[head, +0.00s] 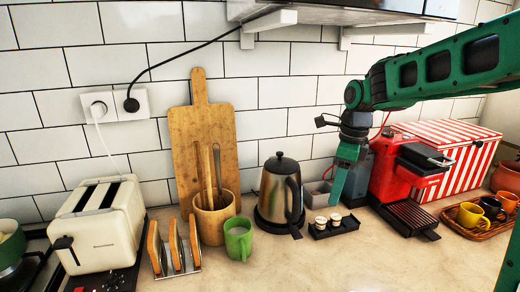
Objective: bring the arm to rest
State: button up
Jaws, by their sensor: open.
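My arm reaches in from the upper right as a dark green and black link. My gripper (341,184) points down at its end, above the counter between the kettle and the red coffee machine. Its green fingers show edge-on, near a small black tray (335,229) with two small jars. I see nothing held in it. Whether it touches the grey container behind it cannot be told.
The counter (300,267) is clear along the front middle. A kettle (279,190), green mug (238,239) and toaster (97,222) stand left. A red coffee machine (397,172), striped box (462,150) and cup tray (475,231) stand right. A shelf (340,16) hangs above.

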jog(key=s+d+f+n, duration=0.2)
jog(key=s+d+n, duration=0.3)
jog(key=s, duration=0.5)
jog(key=s+d+f+n, duration=0.2)
jog(key=s+d+n, duration=0.3)
jog(key=s, duration=0.5)
jog(key=s+d+f+n, duration=0.2)
jog(key=s+d+n, duration=0.2)
jog(key=s+n, duration=0.3)
jog(key=s, duration=0.3)
jog(key=shift+s+d+f+g+h, duration=0.15)
jog(key=shift+s+d+g+h, duration=0.15)
jog(key=shift+d+h, duration=0.1)
jog(key=shift+w+f, duration=0.25)
jog(key=shift+w, duration=0.4)
